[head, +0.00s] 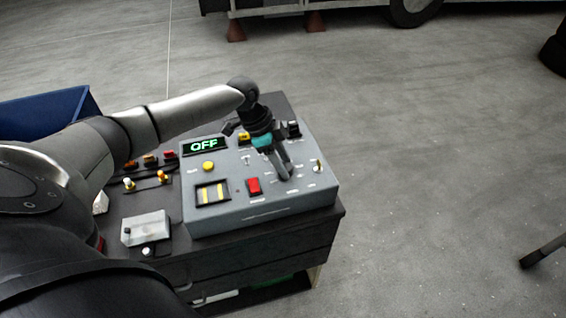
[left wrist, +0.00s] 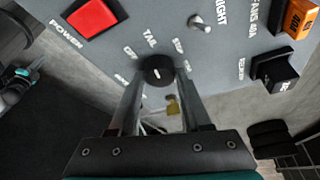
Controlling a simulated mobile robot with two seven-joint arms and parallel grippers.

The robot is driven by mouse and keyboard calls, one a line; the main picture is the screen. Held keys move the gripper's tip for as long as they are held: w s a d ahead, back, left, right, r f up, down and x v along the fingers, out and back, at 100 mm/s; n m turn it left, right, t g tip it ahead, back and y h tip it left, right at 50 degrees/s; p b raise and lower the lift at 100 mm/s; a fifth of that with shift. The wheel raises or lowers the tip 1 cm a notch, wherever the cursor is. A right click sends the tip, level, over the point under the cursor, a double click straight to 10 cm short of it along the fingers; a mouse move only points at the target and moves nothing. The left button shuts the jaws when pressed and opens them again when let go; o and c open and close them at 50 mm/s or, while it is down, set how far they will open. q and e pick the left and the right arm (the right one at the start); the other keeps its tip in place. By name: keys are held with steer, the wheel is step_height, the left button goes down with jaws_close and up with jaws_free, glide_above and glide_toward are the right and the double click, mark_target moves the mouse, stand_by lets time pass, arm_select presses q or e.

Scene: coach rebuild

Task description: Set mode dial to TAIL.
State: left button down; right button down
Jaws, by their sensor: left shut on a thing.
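The mode dial, a round black knob with a short white mark, shows in the left wrist view (left wrist: 157,69). The TAIL label (left wrist: 150,40) is printed on the panel just above it there, with other small labels around it. My left gripper (head: 286,174) is shut on the dial, one finger on either side; it also shows in the left wrist view (left wrist: 158,82). In the head view the gripper hides the dial. I cannot tell exactly which label the mark points at. The display (head: 204,146) reads OFF in green.
The grey control box (head: 225,213) sits on a dark bench. It carries a red power switch (head: 253,186), a yellow button (head: 208,166) and a toggle (head: 318,165) near the dial. A blue bin (head: 45,115) is at left. The floor at right is mostly clear.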

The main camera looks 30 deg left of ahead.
arm_select(q)
steer(key=shift+m+g, duration=0.3)
steer(key=shift+m, duration=0.3)
steer(key=shift+c, duration=1.8)
jaws_free()
steer(key=shift+r, duration=0.1)
steer(key=v, duration=1.5)
steer(key=shift+a, duration=0.1)
